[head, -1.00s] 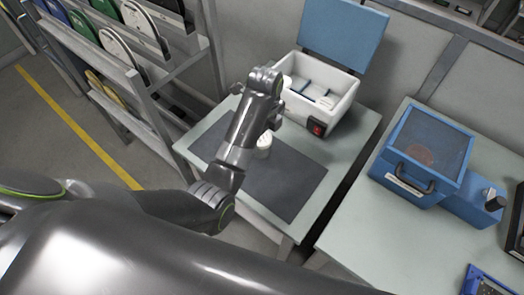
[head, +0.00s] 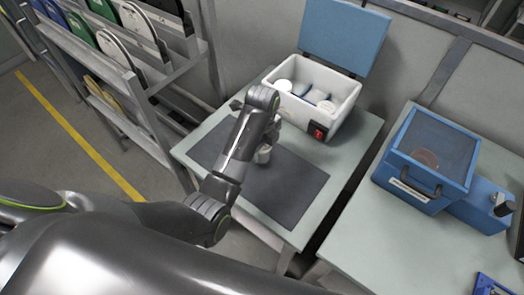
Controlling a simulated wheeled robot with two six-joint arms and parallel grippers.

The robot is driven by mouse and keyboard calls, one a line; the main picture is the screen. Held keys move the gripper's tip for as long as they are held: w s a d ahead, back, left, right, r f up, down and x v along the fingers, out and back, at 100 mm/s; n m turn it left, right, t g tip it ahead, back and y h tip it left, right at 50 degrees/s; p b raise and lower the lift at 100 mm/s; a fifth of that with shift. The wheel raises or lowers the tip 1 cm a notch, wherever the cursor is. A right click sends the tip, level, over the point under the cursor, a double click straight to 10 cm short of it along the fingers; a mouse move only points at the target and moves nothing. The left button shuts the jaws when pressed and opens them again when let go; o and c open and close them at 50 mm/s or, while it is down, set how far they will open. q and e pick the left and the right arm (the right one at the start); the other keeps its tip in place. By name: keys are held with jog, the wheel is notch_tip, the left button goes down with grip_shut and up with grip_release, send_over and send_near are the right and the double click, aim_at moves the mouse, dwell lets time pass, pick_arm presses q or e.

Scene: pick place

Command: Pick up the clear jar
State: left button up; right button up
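A small pale jar (head: 264,155) stands on the dark mat (head: 290,192) on the left table. It is partly covered by my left arm, and I cannot tell for certain that it is the clear jar. My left gripper (head: 258,112) is above the mat, near the jar and in front of the white box. My own wrist hides most of the fingers, so I cannot see their opening or whether they touch the jar. My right gripper is not in view.
A white box (head: 342,110) with a raised blue lid (head: 344,32) holds several pale items behind the mat. A blue case (head: 428,155) stands on the right table. A grey rack (head: 140,95) with discs is at left. The mat's right part is clear.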

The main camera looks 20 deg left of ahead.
pick_arm(q)
jog(key=c, duration=0.7)
jog(key=shift+r, duration=0.1)
jog(key=shift+c, duration=0.6)
